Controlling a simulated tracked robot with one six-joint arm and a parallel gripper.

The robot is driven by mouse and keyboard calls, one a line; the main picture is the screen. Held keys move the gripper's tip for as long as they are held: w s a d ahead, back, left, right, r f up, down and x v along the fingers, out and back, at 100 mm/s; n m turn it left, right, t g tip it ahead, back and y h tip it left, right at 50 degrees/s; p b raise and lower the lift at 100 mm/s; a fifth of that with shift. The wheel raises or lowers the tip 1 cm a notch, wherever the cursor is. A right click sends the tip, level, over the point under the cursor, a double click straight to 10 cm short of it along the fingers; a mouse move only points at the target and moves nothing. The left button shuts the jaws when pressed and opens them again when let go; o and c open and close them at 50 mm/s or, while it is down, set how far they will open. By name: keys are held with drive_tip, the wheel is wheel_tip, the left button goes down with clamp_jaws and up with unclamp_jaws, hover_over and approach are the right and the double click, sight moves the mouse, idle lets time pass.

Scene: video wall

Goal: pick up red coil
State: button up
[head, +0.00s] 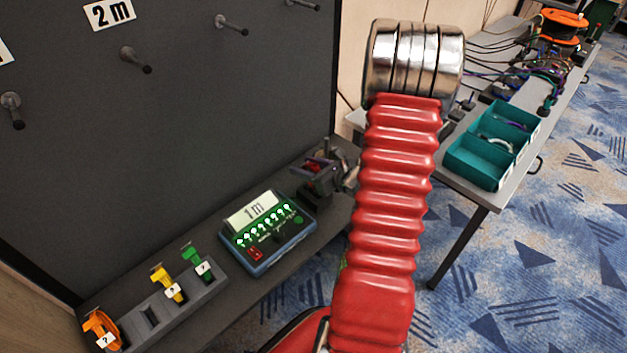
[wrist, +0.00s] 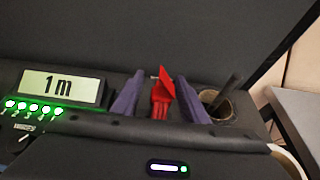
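The red coil (wrist: 161,97) shows in the wrist view as a small red piece with an upright, tilted red flag-like part, at the tester's right. My gripper (wrist: 160,80) has two purple fingers, one on each side of the red piece. The fingers are apart, with gaps showing between them and the red piece, so it appears open and not closed on it. In the head view my gripper (head: 322,168) is small and dark beside the tester, partly behind my red arm.
A tester reading "1 m" (head: 262,232) stands left of my gripper. A grey holder (head: 150,316) carries orange, yellow and green coils. A round cup (wrist: 217,104) is just right of my fingers. Wall pegs (head: 135,60) are empty. A teal tray (head: 475,160) lies on the right table.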

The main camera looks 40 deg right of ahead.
drive_tip(key=shift+c, duration=0.6)
clamp_jaws()
